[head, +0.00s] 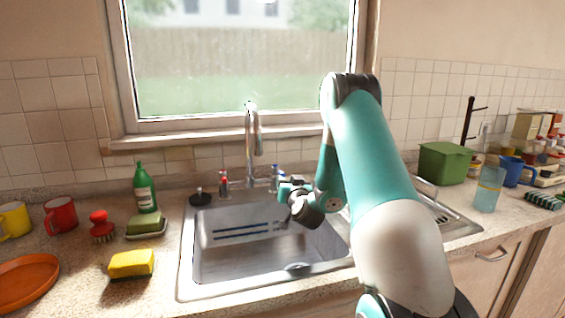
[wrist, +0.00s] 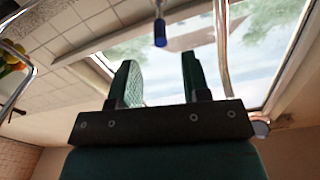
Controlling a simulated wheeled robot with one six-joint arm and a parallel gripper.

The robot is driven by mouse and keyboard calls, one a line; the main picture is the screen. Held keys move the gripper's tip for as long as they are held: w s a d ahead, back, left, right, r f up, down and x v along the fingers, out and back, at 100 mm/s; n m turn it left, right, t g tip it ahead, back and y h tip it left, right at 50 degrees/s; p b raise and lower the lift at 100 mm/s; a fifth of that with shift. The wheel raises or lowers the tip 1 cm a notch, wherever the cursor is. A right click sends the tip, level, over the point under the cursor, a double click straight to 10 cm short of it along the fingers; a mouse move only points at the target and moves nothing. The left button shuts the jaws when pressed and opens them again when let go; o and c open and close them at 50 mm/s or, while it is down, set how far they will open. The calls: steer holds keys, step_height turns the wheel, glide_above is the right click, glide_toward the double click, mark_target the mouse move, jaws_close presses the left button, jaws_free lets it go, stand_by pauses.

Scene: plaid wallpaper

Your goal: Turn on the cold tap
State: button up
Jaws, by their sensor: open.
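The cold tap (head: 274,172) has a blue mark and stands right of the tall chrome spout (head: 250,140) behind the sink. In the wrist view a blue-ended handle (wrist: 160,32), which looks like this tap's, lies beyond the fingertips, in line with the gap between them. The red-marked tap (head: 223,182) is left of the spout. My gripper (head: 284,187) is over the back right of the sink, close to the cold tap. In the wrist view my gripper (wrist: 158,65) is open with nothing between its fingers. Any contact with the tap cannot be told.
The steel sink (head: 188,250) lies below my gripper. The chrome spout rises close to the left of the cold tap. A green bottle (head: 144,188), a yellow sponge (head: 131,263) and mugs stand left. A green box (head: 447,162) and a blue glass (head: 488,190) stand right.

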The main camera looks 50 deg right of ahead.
mark_target(283, 175)
steer(key=p+x, duration=0.6)
steer(key=shift+w+r, duration=0.15)
steer(key=shift+w, duration=0.05)
steer(key=shift+w+d+p, duration=0.4)
steer(key=shift+w, duration=0.05)
jaws_close()
